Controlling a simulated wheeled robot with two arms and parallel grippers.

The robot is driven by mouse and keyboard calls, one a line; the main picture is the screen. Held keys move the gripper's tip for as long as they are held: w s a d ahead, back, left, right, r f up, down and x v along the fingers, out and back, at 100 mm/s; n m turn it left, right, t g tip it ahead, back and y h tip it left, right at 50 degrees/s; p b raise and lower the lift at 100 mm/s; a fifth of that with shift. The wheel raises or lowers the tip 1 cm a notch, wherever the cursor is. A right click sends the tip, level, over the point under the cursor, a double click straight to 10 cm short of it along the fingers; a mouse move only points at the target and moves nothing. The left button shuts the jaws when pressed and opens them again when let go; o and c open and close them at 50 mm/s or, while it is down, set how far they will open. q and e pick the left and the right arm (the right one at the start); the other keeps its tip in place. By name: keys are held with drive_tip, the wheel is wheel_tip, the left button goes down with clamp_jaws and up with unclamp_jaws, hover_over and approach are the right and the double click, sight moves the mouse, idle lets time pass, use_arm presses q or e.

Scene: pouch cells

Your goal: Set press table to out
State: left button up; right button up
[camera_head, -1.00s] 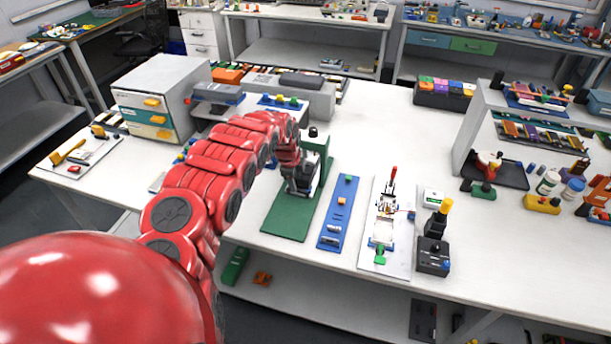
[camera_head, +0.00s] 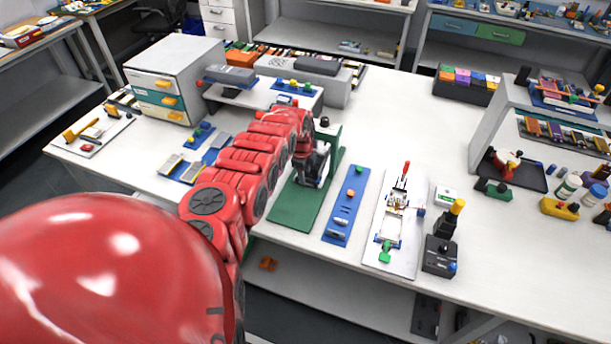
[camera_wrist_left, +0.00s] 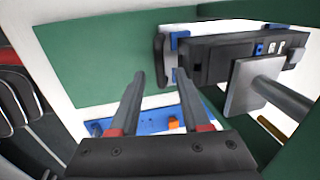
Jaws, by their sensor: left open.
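The press (camera_head: 332,152) is dark green, with an upright column on a flat green base (camera_head: 293,208). My left gripper (camera_head: 312,176) is at the press, over its base, and hides much of its middle. In the left wrist view, the open, empty fingers of my left gripper (camera_wrist_left: 160,76) point toward a dark sliding block, seemingly the press table (camera_wrist_left: 222,60). A grey bracket handle (camera_wrist_left: 162,60) with blue parts at its end lies between the fingertips in the picture. I cannot tell whether they touch it. A grey plate and rod (camera_wrist_left: 255,85) stand over the block. My right gripper is not in view.
A blue strip (camera_head: 347,205) with small parts lies right of the press, then a white board (camera_head: 399,240) with a toggle fixture, then a black joystick box (camera_head: 440,255). A drawer cabinet (camera_head: 172,80) and a low grey shelf (camera_head: 262,97) stand behind left.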

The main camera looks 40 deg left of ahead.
use_arm(q)
drive_tip(key=shift+w+f+b, duration=0.2)
drive_tip(key=shift+f+b, duration=0.2)
drive_tip(key=shift+f, duration=0.7)
clamp_jaws()
idle(0.8)
